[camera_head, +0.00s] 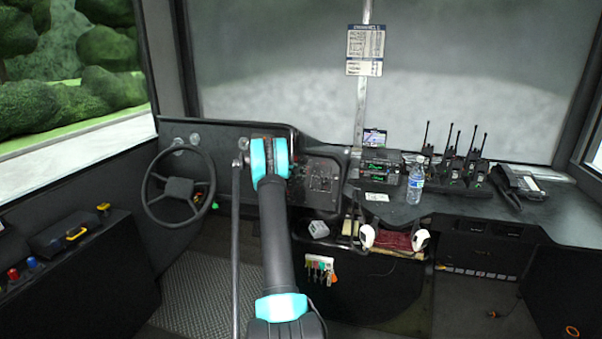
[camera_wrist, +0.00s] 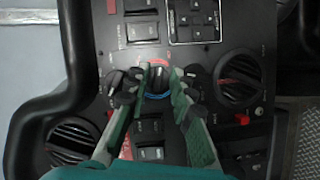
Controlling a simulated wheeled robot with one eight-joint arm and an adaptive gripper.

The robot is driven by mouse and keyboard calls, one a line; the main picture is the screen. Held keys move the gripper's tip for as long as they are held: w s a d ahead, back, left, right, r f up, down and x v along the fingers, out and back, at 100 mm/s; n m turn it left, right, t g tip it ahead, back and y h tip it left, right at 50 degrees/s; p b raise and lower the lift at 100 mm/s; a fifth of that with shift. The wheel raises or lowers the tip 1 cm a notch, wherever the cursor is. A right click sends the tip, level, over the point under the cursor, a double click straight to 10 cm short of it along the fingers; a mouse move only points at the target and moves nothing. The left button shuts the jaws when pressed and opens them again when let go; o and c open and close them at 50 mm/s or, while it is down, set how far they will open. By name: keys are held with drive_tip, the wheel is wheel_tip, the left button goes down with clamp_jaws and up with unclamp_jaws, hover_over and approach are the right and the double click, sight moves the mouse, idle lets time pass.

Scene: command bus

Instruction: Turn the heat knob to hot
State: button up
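The heat knob (camera_wrist: 157,79) is a small dark knob on the black dash panel, with a red arc above it and a blue arc below it in the wrist view. My gripper (camera_wrist: 160,72) has its two green fingers apart, one on each side of this knob. Contact between the fingers and the knob cannot be made out. The knob's pointer direction is unclear. In the head view my arm hides the fingertips and the knob; part of the dash panel (camera_head: 321,178) shows to the right of the arm.
Round air vents (camera_wrist: 238,80) and (camera_wrist: 72,143) flank the knob, with rocker switches (camera_wrist: 142,31) above. A dark curved rail (camera_wrist: 75,60) runs along the left. The steering wheel (camera_head: 179,187) stands left of my arm; a water bottle (camera_head: 415,184) and radios (camera_head: 473,165) stand right.

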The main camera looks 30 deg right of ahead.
drive_tip(key=shift+r, duration=0.1)
drive_tip(key=v, duration=1.2)
idle(0.4)
drive_tip(key=s+a+r+m+t+y, duration=0.1)
drive_tip(key=s+a+y, duration=0.2)
drive_tip(key=s+a, duration=0.85)
drive_tip(key=s+a+r+y, duration=0.25)
drive_tip(key=s+a, duration=0.65)
drive_tip(key=a, duration=0.6)
drive_tip(key=s+a+f+y, duration=0.2)
drive_tip(key=s+a, duration=0.4)
drive_tip(key=s, duration=0.3)
drive_tip(key=s+a+f+y, duration=0.2)
drive_tip(key=s+a+f, duration=0.2)
drive_tip(key=s+a, duration=0.3)
drive_tip(key=s+a+f+y, duration=0.3)
drive_tip(key=s+a, duration=0.4)
drive_tip(key=s, duration=0.6)
drive_tip(key=shift+s+a+f+m, duration=0.1)
drive_tip(key=shift+a+f+m, duration=0.1)
drive_tip(key=shift+f+m, duration=0.2)
drive_tip(key=shift+r, duration=0.1)
